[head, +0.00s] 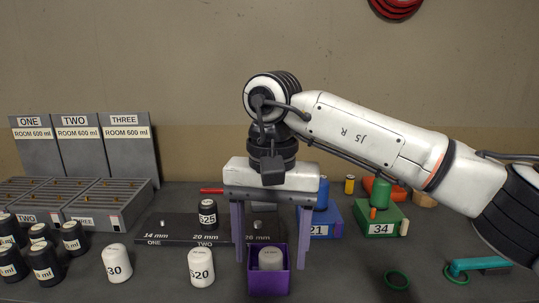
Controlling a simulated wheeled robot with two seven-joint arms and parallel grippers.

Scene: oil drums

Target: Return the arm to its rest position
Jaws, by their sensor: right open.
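My right arm (370,135) comes in from the right, and its white wrist points down at the middle of the table. My right gripper (271,264) is open, with its two purple fingers hanging apart. In the picture the fingers lie to either side of an open purple box (269,284). A light grey cylinder (271,259) stands in the box, between the fingers and not gripped. I cannot tell the exact height of the fingertips. My left gripper is not in view.
Grey trays (110,208) with panels marked ONE, TWO, THREE stand left. Several dark drums (45,262) and two white drums (117,263), (201,266) stand in front. A dark strip (178,228) holds a drum marked S25 (208,213). Green (382,222) and blue (327,223) blocks stand right.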

